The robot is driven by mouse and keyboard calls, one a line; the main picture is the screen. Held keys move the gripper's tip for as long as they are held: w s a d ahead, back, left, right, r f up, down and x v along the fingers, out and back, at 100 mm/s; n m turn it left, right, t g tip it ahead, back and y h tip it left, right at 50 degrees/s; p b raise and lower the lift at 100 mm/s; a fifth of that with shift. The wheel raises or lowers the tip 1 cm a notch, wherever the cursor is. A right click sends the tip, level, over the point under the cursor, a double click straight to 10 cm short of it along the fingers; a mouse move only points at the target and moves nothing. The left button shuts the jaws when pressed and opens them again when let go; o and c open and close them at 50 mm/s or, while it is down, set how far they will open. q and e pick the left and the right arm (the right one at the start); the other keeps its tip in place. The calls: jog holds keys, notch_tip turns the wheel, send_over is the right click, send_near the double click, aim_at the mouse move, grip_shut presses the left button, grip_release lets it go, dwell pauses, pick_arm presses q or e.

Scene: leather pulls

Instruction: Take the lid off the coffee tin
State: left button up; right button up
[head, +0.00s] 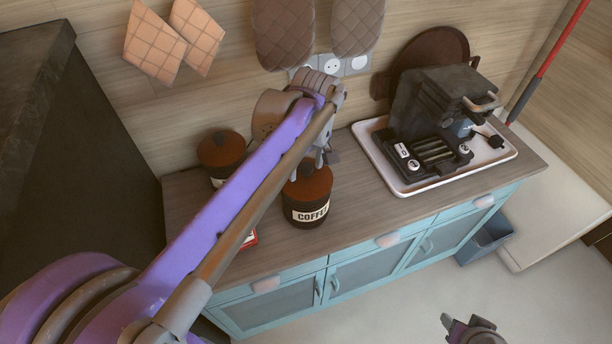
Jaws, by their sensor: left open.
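The coffee tin (306,212) stands upright on the wooden counter, dark with a pale label reading "COFFEE". Its reddish-brown lid (318,186) sits on top, with a dark knob partly covered by my gripper. My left gripper (311,169) is open just above the lid at the knob; I cannot tell whether its fingers touch it. My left arm crosses the view from the lower left and hides part of the counter. Part of my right gripper (472,330) shows at the bottom edge, low over the floor, well away from the tin; its jaws are unclear.
A second lidded tin (221,149) stands behind left, partly hidden by my arm. A red-and-white item (250,238) lies beside the arm. A coffee machine (437,110) stands on a white tray (402,188) at right. Bare counter (352,206) lies between tin and tray.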

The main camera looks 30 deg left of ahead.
pick_arm(q)
jog(key=shift+f, duration=0.15)
grip_shut()
dwell(0.4)
